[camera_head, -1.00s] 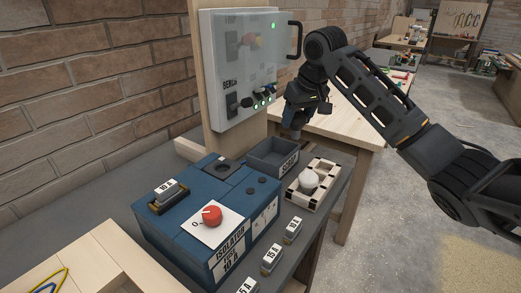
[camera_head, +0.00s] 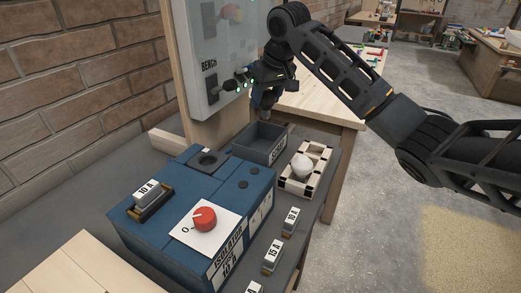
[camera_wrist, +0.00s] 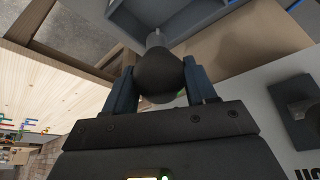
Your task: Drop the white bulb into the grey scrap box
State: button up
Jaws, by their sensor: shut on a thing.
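A white bulb (camera_head: 302,165) sits in a pale wooden crate (camera_head: 289,185) on the grey bench. The grey scrap box (camera_head: 261,141) stands just left of the crate, open at the top; the inside I can see looks empty. My gripper (camera_head: 266,108) is above the back of the scrap box. In the wrist view, my gripper (camera_wrist: 163,85) is shut on a dark, round bulb (camera_wrist: 158,72) with a narrow metal end pointing toward the scrap box (camera_wrist: 200,18). The white bulb is not in my gripper.
Several labelled fuses (camera_head: 273,255) lie along the bench's front edge. A grey wall panel (camera_head: 222,60) is close beside my gripper.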

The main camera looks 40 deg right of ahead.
aim_at(271, 96)
notch_tip(271, 96, down, 4)
jog(key=b, duration=0.3)
jog(key=shift+f, duration=0.15)
jog(key=o, duration=1.1)
jog(key=shift+o, duration=0.2)
jog(key=v, duration=0.7)
jog(key=shift+s+r+b, duration=0.1)
jog(key=shift+r+b, duration=0.1)
jog(key=shift+b, duration=0.15)
jog(key=shift+s+r, duration=0.1)
jog(key=shift+r, duration=0.1)
